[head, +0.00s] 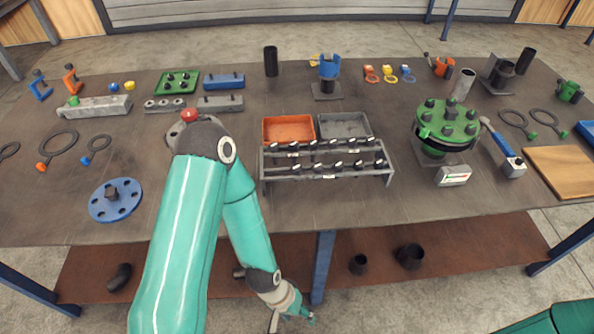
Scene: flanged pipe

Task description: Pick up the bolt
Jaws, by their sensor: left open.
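Several dark-headed bolts (331,142) stand in two rows in a grey rack (263,178) at the middle of the table. More bolts (450,110) sit around the top of the green flange (434,126) on the right. Which of them is the task's bolt cannot be told. My left gripper (291,317) is open at the bottom of the view, below the table's front edge and well away from the rack. Nothing shows between its fingers, though it is small here. My right gripper is out of view; only a piece of that arm shows at bottom right.
An orange bin (289,119) and a grey bin (368,119) stand behind the rack. A blue flange disc (116,202) lies at left.

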